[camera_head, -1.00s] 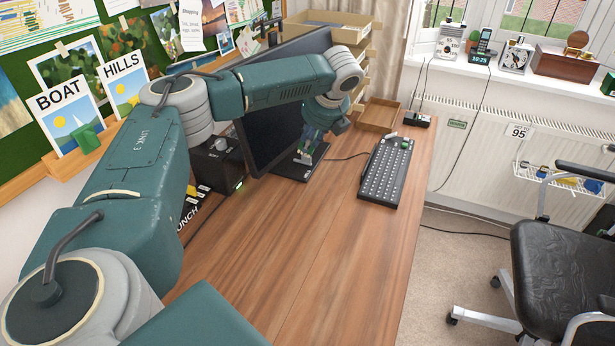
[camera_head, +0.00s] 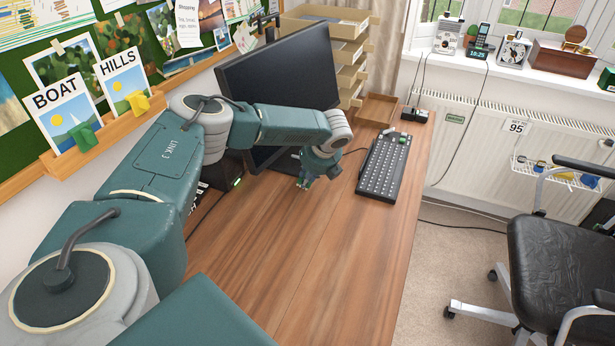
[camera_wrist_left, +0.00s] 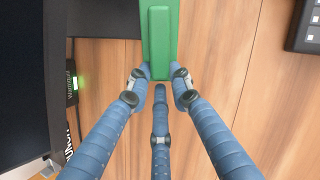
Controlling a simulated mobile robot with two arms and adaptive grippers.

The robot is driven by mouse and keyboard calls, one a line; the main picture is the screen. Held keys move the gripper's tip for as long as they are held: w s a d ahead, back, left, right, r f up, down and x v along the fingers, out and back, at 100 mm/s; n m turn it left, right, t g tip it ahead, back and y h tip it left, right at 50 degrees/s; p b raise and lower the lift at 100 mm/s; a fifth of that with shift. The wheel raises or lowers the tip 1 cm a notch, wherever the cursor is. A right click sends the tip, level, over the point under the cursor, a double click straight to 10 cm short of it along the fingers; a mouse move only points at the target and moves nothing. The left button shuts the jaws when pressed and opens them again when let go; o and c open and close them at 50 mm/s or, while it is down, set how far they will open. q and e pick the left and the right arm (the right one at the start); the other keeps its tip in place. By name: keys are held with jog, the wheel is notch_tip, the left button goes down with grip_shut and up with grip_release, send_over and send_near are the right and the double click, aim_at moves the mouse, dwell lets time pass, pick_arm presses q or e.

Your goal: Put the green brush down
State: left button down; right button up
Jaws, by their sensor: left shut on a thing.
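The green brush (camera_wrist_left: 158,40) shows at the top middle of the left wrist view, a long green block with a raised panel. My left gripper (camera_wrist_left: 160,82) is shut on its near end, with blue fingers on both sides and one below. In the head view my left gripper (camera_head: 307,183) points down over the wooden desk (camera_head: 290,245), in front of the monitor and left of the keyboard. The brush is hard to make out there, mostly hidden by the gripper. I cannot tell whether it touches the desk. My right gripper is not in view.
The monitor (camera_head: 285,75) stands close behind my left gripper. The black keyboard (camera_head: 384,168) lies to its right. A wooden tray (camera_head: 377,110) is behind. The front of the desk is clear. Green (camera_head: 84,139) and yellow (camera_head: 136,103) items sit on the board ledge.

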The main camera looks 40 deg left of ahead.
pick_arm(q)
jog(key=c, duration=1.6)
grip_release()
jog(key=shift+f, duration=0.1)
jog(key=shift+o, duration=0.2)
